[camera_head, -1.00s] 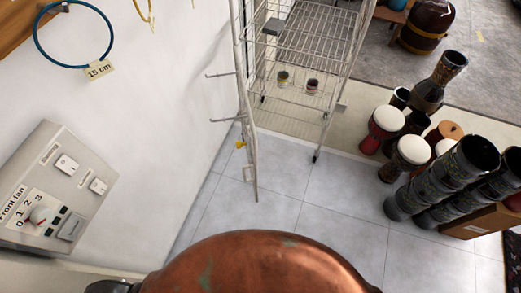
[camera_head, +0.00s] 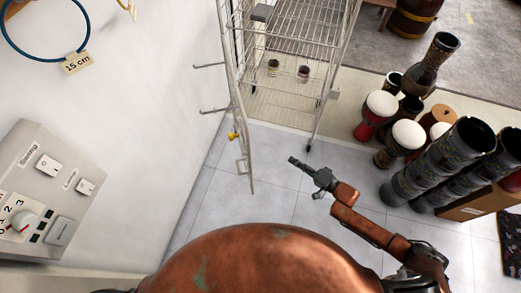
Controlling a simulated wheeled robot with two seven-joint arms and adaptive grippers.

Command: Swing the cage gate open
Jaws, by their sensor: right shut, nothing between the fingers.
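The wire cage (camera_head: 303,40) stands upper centre, a pale wire rack with shelves. A narrow pale frame at its left side, seen almost edge-on, looks like the cage gate (camera_head: 236,100); it carries a yellow piece (camera_head: 233,136) and a small loop (camera_head: 241,166) near its lower end. Its exact angle to the cage is hard to tell. My right gripper (camera_head: 294,161) is shut and empty, over the tiled floor to the right of the gate's lower end and apart from it in the picture. My left gripper is out of view.
Two small cups (camera_head: 303,73) sit inside the cage. Goblet drums (camera_head: 440,165) crowd the right side. A white wall with a switch panel (camera_head: 45,190) is on the left. Grey floor tiles (camera_head: 265,205) are clear between. My copper body fills the bottom.

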